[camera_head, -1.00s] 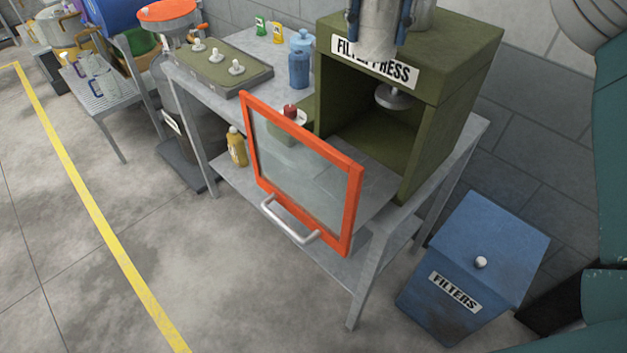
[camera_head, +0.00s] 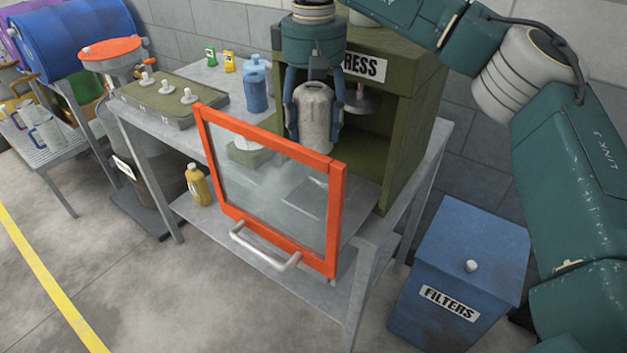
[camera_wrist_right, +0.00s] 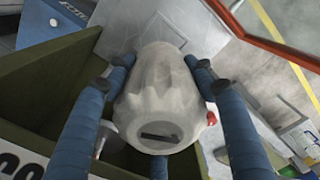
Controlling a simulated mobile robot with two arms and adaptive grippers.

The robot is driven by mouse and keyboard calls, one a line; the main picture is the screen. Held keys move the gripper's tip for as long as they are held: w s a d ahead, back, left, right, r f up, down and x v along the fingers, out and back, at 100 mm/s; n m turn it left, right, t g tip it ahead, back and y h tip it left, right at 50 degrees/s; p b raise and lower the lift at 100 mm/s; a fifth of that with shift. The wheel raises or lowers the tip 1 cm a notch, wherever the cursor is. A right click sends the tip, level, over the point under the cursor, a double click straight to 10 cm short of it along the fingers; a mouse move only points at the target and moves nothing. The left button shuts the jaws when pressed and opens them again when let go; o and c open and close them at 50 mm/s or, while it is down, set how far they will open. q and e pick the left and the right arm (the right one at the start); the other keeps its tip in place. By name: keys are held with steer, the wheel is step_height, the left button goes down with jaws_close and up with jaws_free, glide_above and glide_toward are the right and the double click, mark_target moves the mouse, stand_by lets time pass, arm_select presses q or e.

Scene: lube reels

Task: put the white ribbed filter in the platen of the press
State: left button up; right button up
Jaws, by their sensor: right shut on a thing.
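The white ribbed filter (camera_head: 314,112) is held upright in my right gripper (camera_head: 314,125), in front of the press opening and behind the open door. In the right wrist view the blue fingers close around the filter (camera_wrist_right: 160,100) on both sides. The filter press (camera_head: 405,110) is an olive box with an open front. A round grey plate (camera_head: 363,101) hangs inside it; its lower interior is partly hidden by the door and gripper. The press door (camera_head: 335,215), an orange frame with a clear pane, stands swung open. My left gripper is not in view.
A blue FILTERS bin (camera_head: 462,260) with a closed lid stands right of the table. A blue bottle (camera_head: 256,88) and a green panel with white knobs (camera_head: 165,100) stand left of the press. A yellow bottle (camera_head: 197,183) is on the lower shelf.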

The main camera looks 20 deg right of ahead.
step_height(320, 180, down, 10)
steer(key=shift+r+p, duration=0.2)
steer(key=shift+p, duration=0.4)
step_height(320, 180, down, 4)
steer(key=shift+r+p, duration=0.1)
steer(key=shift+p, duration=0.3)
steer(key=shift+f, duration=0.2)
steer(key=shift+f, duration=0.1)
steer(key=o, duration=1.4)
steer(key=shift+c, duration=0.2)
steer(key=shift+r, duration=0.2)
step_height(320, 180, up, 12)
steer(key=shift+f+b, duration=0.1)
steer(key=shift+b, duration=0.8)
